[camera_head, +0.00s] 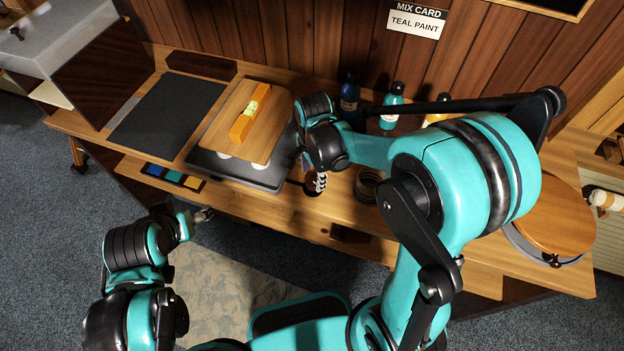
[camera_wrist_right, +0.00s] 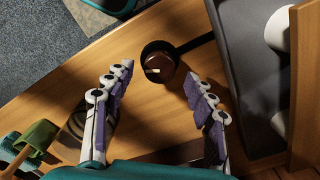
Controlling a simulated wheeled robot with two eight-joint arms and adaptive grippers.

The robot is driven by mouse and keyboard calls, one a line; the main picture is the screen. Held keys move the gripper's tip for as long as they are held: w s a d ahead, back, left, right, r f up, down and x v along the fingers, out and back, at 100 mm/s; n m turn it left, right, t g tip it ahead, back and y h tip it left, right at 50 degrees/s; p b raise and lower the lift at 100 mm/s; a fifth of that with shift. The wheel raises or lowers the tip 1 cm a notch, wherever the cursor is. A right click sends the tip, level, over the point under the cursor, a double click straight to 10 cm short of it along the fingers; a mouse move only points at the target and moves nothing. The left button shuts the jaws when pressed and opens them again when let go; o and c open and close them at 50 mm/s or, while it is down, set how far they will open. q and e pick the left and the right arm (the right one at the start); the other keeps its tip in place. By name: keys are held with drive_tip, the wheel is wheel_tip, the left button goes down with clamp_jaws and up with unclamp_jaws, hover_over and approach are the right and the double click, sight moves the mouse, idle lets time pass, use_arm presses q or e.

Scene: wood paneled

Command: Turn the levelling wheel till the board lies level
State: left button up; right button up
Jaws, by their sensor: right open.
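The wooden board (camera_head: 240,118) lies over a dark base tray (camera_head: 265,178) with an orange spirit level (camera_head: 250,113) on top. The bubble is too small to read. The levelling wheel (camera_wrist_right: 159,61) is a brown round knob with a pale mark, on a dark shaft at the tray's edge in the right wrist view. My right gripper (camera_wrist_right: 158,75) is open, its fingers on either side of the wheel and apart from it. In the head view my right gripper (camera_head: 317,182) mostly hides the wheel. My left gripper (camera_head: 204,214) is near the table's front edge, away from the board.
A dark mat (camera_head: 165,115) lies left of the board, with a colour strip (camera_head: 172,177) in front. A blue bottle (camera_head: 349,97), teal bottle (camera_head: 391,105) and yellow bottle (camera_head: 437,112) stand behind my right arm. A round wooden disc (camera_head: 553,218) is at the right.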

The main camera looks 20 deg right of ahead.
drive_tip(key=shift+f, duration=1.1)
drive_tip(key=c, duration=1.2)
drive_tip(key=shift+o, duration=0.2)
drive_tip(key=shift+n, duration=0.3)
drive_tip(key=n+b, duration=0.1)
drive_tip(key=n, duration=0.9)
drive_tip(key=shift+n, duration=0.4)
drive_tip(key=n, duration=1.2)
